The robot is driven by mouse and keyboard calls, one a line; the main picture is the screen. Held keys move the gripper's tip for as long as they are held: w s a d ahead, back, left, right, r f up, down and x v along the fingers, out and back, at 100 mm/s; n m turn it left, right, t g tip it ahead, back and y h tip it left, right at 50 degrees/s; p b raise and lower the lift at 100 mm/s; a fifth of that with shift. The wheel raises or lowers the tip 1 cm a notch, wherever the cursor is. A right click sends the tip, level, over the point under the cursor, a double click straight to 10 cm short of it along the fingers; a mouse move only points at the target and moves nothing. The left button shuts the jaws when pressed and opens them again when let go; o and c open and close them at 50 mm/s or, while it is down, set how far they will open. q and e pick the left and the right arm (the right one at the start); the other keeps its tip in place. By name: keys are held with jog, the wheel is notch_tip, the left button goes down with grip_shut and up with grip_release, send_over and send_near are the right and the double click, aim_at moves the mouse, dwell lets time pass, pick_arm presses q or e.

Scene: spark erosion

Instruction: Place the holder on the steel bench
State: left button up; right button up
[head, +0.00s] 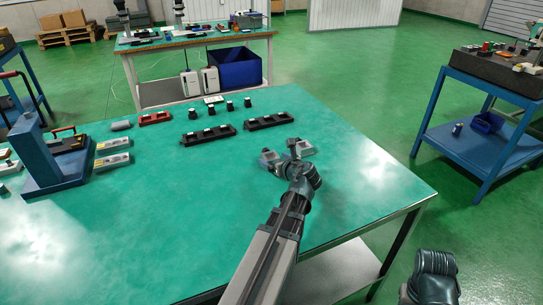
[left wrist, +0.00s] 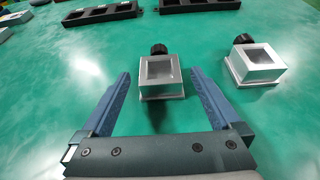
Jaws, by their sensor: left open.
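Two small silver square holders, each with a dark recess and a black knob, sit on the green-topped, steel-legged bench (head: 130,235). One holder (left wrist: 162,90) lies ahead of and between the fingertips of my left gripper (left wrist: 160,73); it also shows in the head view (head: 267,157). The other holder (left wrist: 262,70) is to its right, outside the fingers, and shows in the head view (head: 306,148). My left gripper (head: 284,157) is open and low over the bench, holding nothing.
Two black trays (head: 208,136) (head: 268,122) lie behind the holders, with several black knobbed pieces beyond. A blue fixture (head: 42,150) stands at the left. A blue cart (head: 483,155) stands apart at the right. The bench middle is clear.

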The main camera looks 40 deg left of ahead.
pick_arm(q)
jog(key=p+v, duration=0.2)
jog(key=v, duration=0.7)
jog(key=shift+a+p, duration=0.1)
jog(key=shift+p, duration=0.25)
jog(key=shift+r, duration=0.1)
